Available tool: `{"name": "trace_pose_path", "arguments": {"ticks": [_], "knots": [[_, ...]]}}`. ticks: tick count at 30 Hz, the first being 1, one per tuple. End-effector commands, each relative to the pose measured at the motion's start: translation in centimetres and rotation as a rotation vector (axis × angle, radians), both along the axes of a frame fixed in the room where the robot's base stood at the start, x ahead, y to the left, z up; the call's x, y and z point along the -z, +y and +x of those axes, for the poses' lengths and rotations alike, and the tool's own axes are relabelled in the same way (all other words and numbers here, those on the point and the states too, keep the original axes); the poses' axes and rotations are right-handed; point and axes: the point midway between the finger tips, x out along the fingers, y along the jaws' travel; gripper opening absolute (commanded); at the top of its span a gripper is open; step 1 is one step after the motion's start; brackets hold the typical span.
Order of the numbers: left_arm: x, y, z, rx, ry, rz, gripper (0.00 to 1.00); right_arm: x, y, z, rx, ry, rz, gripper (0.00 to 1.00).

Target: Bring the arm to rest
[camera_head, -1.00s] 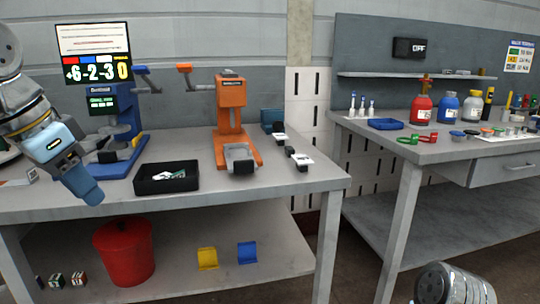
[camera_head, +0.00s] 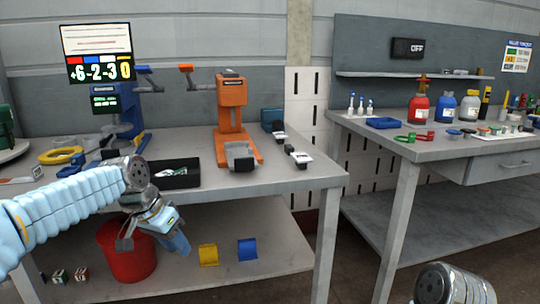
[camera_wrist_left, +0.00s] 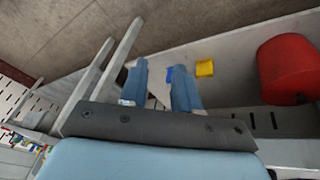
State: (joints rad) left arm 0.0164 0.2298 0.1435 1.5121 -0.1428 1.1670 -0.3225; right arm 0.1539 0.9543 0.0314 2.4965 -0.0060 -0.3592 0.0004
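My left arm comes in from the left in the head view, with its left gripper (camera_head: 178,240) hanging in front of the workbench's front edge, fingers pointing down. In the left wrist view, the two blue fingers of the left gripper (camera_wrist_left: 160,66) stand apart with nothing between them. The gripper is open and empty. My right gripper is out of view; only a grey metal link of mine shows at the bottom right of the head view.
The left workbench (camera_head: 290,178) carries a black tray (camera_head: 182,180), an orange stand (camera_head: 230,118) and a yellow ring (camera_head: 60,155). A red bucket (camera_head: 128,262), yellow holder (camera_head: 209,255) and blue holder (camera_head: 247,250) sit on its lower shelf. Open floor lies between the benches.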

Motion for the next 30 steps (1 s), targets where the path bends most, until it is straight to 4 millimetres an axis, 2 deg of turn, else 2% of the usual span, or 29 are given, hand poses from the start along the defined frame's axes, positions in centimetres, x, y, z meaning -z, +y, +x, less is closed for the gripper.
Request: {"name": "trace_pose_path", "arguments": {"ticks": [1,4,6,8,9,11,12,15,18,21,22,30], "knots": [[4.2,-1.1,0.6,-0.012,0.038,-0.016,0.31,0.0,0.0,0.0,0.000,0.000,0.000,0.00],[12.8,-3.3,1.1,-0.061,0.086,-0.057,0.31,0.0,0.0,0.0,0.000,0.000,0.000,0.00],[18.8,-4.8,0.3,-0.104,0.123,-0.086,0.31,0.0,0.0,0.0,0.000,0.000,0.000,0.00],[23.8,-6.0,-1.1,-0.145,0.157,-0.109,0.31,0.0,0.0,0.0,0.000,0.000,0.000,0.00],[27.0,-6.8,-2.4,-0.174,0.180,-0.124,0.31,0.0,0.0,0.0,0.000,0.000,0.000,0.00],[31.5,-7.9,-5.0,-0.223,0.217,-0.144,0.31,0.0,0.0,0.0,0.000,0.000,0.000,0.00],[34.3,-8.5,-7.0,-0.259,0.241,-0.154,0.31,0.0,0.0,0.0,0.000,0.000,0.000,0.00],[39.6,-9.7,-12.5,-0.345,0.297,-0.174,0.31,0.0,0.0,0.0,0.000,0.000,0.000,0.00],[42.8,-10.4,-17.5,-0.420,0.339,-0.180,0.31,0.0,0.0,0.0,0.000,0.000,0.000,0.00],[44.3,-10.7,-21.1,-0.474,0.363,-0.181,0.31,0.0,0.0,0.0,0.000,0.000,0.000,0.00],[44.5,-10.7,-21.6,-0.481,0.366,-0.180,0.31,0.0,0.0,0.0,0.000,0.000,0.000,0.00],[44.5,-10.7,-21.6,-0.481,0.366,-0.180,0.31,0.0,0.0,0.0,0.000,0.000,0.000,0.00]]}}
